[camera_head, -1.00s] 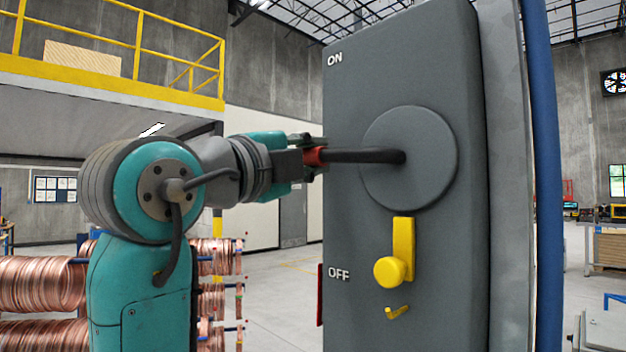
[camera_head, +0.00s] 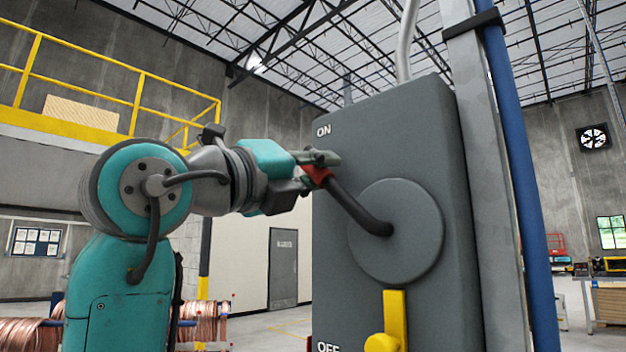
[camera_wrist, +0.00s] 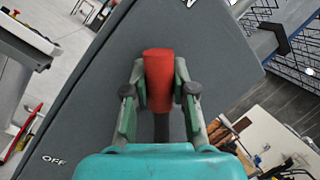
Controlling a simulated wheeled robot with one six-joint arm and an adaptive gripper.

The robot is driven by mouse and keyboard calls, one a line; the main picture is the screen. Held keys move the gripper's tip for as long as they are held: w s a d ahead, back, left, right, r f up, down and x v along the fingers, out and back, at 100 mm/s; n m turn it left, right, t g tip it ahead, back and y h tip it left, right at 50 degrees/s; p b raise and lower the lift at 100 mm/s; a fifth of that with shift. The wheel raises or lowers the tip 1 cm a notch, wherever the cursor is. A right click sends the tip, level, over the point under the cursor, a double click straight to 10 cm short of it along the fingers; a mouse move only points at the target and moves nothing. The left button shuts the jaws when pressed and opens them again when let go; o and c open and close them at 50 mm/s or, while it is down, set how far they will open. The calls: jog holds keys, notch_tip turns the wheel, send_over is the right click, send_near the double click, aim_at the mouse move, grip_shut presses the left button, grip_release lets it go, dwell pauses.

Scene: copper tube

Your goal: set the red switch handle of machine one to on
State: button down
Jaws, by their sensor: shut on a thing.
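The switch handle is a dark lever (camera_head: 355,207) with a red grip (camera_head: 317,175) on a round grey disc (camera_head: 398,232) on the grey switch box (camera_head: 355,135). In the head view it slants up and left from the disc, its red end below the ON label (camera_head: 323,130). The OFF label (camera_head: 328,347) is at the bottom edge. My gripper (camera_head: 322,160) is shut on the red grip. In the wrist view the red grip (camera_wrist: 158,80) stands between the two fingers (camera_wrist: 159,95).
A yellow latch (camera_head: 394,318) is on the box below the disc. A blue pipe (camera_head: 520,150) and a grey post (camera_head: 480,130) run along the right of the box. Copper coils (camera_head: 200,322) lie at the lower left behind my arm.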

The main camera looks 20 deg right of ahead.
jog(key=shift+s+d, duration=0.1)
jog(key=shift+s, duration=0.1)
dwell(0.3)
jog(key=c, duration=0.9)
grip_release()
jog(key=shift+s+a, duration=0.1)
jog(key=shift+a, duration=0.35)
jog(key=v, duration=1.1)
